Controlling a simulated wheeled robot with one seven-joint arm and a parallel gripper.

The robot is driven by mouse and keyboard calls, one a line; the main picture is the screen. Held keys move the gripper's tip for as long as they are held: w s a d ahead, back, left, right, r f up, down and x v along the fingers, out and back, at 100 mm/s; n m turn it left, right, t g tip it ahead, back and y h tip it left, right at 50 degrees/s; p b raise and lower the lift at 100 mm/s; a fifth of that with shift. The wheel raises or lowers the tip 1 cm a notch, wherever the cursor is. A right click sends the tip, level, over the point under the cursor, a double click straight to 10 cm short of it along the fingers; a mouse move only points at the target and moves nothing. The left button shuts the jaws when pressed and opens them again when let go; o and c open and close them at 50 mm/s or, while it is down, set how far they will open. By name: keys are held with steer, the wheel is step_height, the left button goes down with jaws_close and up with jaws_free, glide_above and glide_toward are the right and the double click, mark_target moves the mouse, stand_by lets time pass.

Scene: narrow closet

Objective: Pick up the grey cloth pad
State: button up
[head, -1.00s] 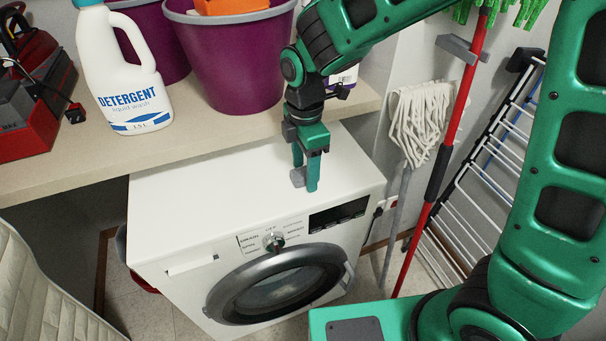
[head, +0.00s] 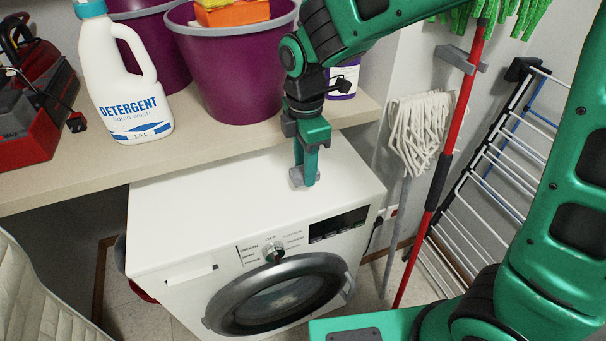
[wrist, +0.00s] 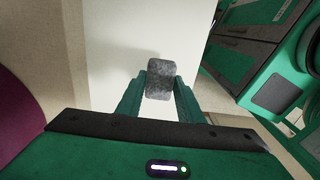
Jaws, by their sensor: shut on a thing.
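The grey cloth pad (wrist: 160,80) is a small, dark grey rounded block in the wrist view, between the fingertips of my gripper (wrist: 159,90). In the head view the pad (head: 297,177) shows as a small grey patch at the fingertips, low over the white washing machine top. My gripper (head: 304,178) points down and is shut on the pad. I cannot tell whether the pad still touches the machine top.
The washing machine (head: 200,221) has a clear white top. Behind it a shelf (head: 215,140) holds a detergent bottle (head: 125,85), purple buckets (head: 240,75) and a red toolbox (head: 40,135). A white mop (head: 418,125), a red pole (head: 450,140) and a drying rack (head: 490,170) stand right.

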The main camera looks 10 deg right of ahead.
steer(key=s+a+r, duration=0.7)
steer(key=a, duration=0.2)
steer(key=shift+s+r, duration=0.2)
steer(key=shift+s, duration=0.1)
steer(key=shift+d, duration=0.1)
